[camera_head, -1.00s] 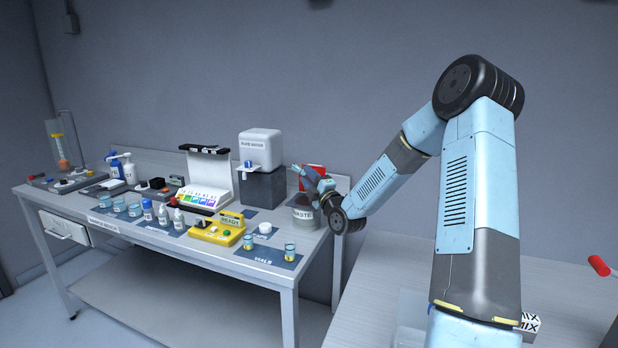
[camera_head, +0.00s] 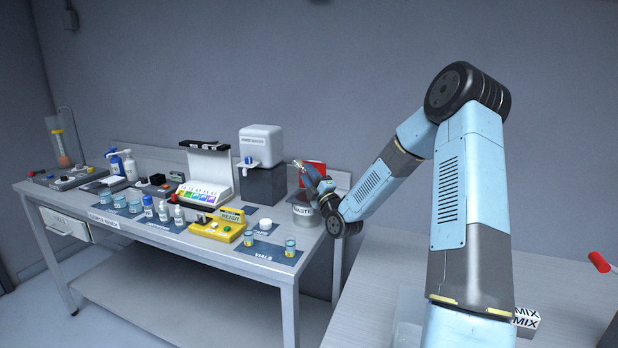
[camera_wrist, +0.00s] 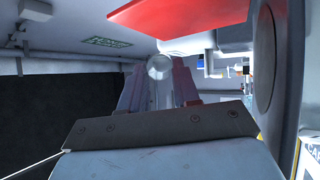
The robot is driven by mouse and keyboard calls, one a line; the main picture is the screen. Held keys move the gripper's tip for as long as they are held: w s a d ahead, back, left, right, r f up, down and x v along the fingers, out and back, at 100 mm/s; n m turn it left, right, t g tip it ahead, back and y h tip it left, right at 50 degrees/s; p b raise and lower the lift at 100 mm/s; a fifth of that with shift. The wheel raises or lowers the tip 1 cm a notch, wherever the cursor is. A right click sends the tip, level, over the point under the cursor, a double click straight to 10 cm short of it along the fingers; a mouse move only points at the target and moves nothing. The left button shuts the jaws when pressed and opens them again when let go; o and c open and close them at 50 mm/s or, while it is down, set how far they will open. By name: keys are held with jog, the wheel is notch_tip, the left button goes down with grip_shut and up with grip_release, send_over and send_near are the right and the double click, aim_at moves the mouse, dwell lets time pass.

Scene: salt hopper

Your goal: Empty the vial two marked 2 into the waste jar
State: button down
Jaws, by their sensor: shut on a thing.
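My gripper (camera_head: 300,167) is above the waste jar (camera_head: 303,212), a grey jar with a WASTE label at the bench's right end. In the wrist view my gripper (camera_wrist: 158,90) is shut on a clear glass vial (camera_wrist: 159,67), whose round end shows between the fingers. The vial's mark and contents cannot be read. The jar's mouth is partly hidden by my wrist.
A red panel (camera_head: 314,170) stands right behind my gripper. A white water dispenser (camera_head: 261,146) on a dark block is to its left. A yellow device (camera_head: 220,231), bottles and beakers fill the bench further left. The lower shelf is clear.

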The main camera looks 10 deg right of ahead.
jog(key=n+g, duration=0.1)
jog(key=g, duration=0.1)
jog(key=r+n+g, duration=0.1)
jog(key=g, duration=0.1)
jog(key=shift+r, duration=0.15)
jog(key=n+g+h, duration=0.1)
jog(key=g, duration=0.2)
jog(key=r+n+g+h, duration=0.1)
jog(key=g+h, duration=0.1)
jog(key=g, duration=0.1)
jog(key=shift+r+n, duration=0.1)
jog(key=shift+n, duration=0.3)
jog(key=shift+r+g+h, duration=0.1)
jog(key=shift+g+h, duration=0.2)
jog(key=shift+w+f+g+h, duration=0.1)
jog(key=shift+f+g+h, duration=0.1)
jog(key=shift+g+h, duration=0.1)
jog(key=shift+r, duration=0.2)
